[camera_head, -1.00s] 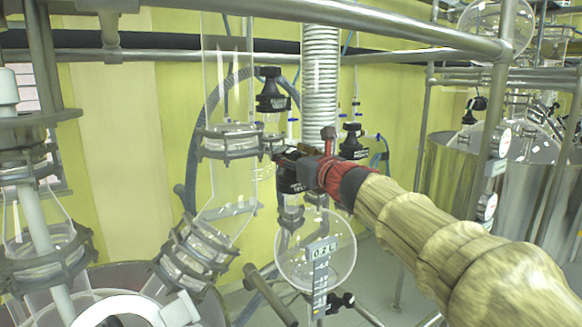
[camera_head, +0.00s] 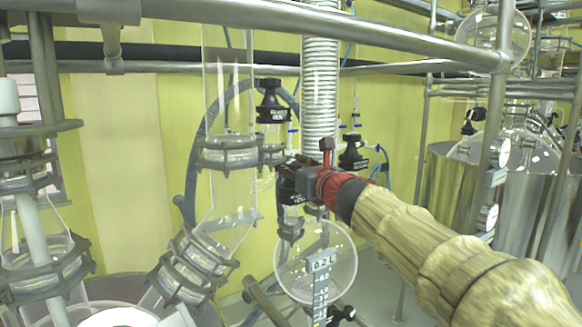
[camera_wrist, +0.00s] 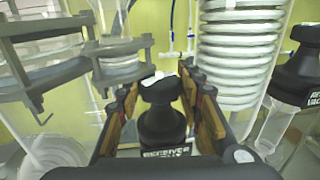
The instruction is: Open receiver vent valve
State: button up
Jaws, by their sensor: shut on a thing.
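The receiver vent valve is a black knob (camera_wrist: 160,120) with a white mark on its top and a label below, of which "RECEIVER" can be read. In the wrist view it stands upright between the two fingers of my gripper (camera_wrist: 158,88), which is shut on it. In the head view my gripper (camera_head: 298,176) reaches in from the right, above the round glass receiver flask (camera_head: 300,270). There the gripper covers much of the knob, and the black valve body (camera_head: 291,190) shows just under it. I cannot tell how far the knob is turned.
Another black valve (camera_head: 270,105) stands at the upper left, and one more (camera_head: 352,155) is close on the right, also in the wrist view (camera_wrist: 303,70). A glass column with metal clamps (camera_head: 232,155) and a white coil (camera_head: 320,80) are close by. A metal rail (camera_head: 380,25) crosses above.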

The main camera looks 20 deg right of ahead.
jog(key=shift+d+r+n+y+p, duration=0.15)
jog(key=shift+n+y+p, duration=0.35)
jog(key=shift+y+p, duration=0.45)
jog(key=n+g+y+p, duration=0.2)
jog(key=y+p, duration=0.1)
jog(key=shift+w+n+y, duration=0.1)
jog(key=shift+n+y, duration=0.2)
jog(key=shift+y, duration=0.05)
jog(key=n+g+y+p, duration=0.4)
jog(key=y+p, duration=0.1)
jog(key=p, duration=0.1)
jog(key=shift+n+g, duration=0.4)
jog(key=shift+a, duration=0.2)
jog(key=o, duration=1)
jog(key=shift+s, duration=0.2)
jog(key=shift+c, duration=0.2)
